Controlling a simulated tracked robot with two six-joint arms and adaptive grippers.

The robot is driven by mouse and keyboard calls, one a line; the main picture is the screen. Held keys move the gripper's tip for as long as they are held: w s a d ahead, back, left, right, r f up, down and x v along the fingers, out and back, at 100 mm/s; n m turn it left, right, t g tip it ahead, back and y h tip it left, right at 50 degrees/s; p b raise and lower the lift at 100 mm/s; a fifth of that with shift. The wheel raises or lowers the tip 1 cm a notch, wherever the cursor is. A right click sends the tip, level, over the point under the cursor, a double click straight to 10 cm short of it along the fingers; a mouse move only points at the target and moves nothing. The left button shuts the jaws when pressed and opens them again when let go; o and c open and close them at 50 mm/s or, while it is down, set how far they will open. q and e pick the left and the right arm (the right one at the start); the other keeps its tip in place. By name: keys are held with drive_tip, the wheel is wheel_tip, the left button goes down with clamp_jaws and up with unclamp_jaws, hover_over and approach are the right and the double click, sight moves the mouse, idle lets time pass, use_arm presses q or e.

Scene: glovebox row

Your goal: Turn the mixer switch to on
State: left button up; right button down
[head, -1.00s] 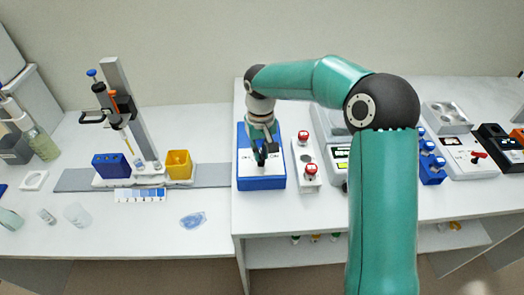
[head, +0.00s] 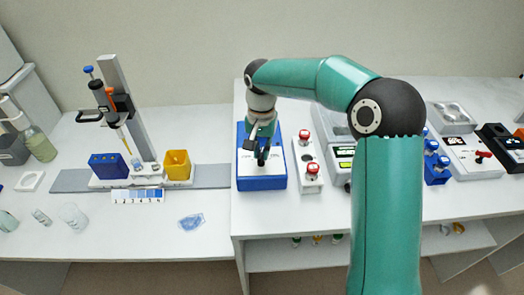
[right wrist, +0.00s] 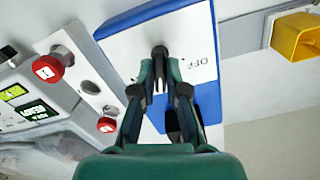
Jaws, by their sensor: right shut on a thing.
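The mixer is a blue box (head: 262,184) with a white top, on the bench left of my right arm. In the right wrist view the white top (right wrist: 122,48) carries a dark switch (right wrist: 159,51) and an OFF label (right wrist: 195,62). My right gripper (head: 262,157) is over the box top. In the right wrist view its fingers (right wrist: 160,76) are closed around the switch, which partly hides between them. The switch's exact position is hard to tell. My left gripper is not in view.
A white panel with red buttons (head: 312,169) stands close to the box's right. A yellow container (head: 177,164) and a pipette stand (head: 128,108) are to the left. A blue crumpled piece (head: 192,221) lies on the left bench. Bench in front of the box is clear.

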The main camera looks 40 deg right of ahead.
sight(261, 152)
drive_tip(key=shift+d, duration=0.1)
idle(0.3)
drive_tip(key=c, duration=1.2)
unclamp_jaws()
wheel_tip(261, 152, up, 12)
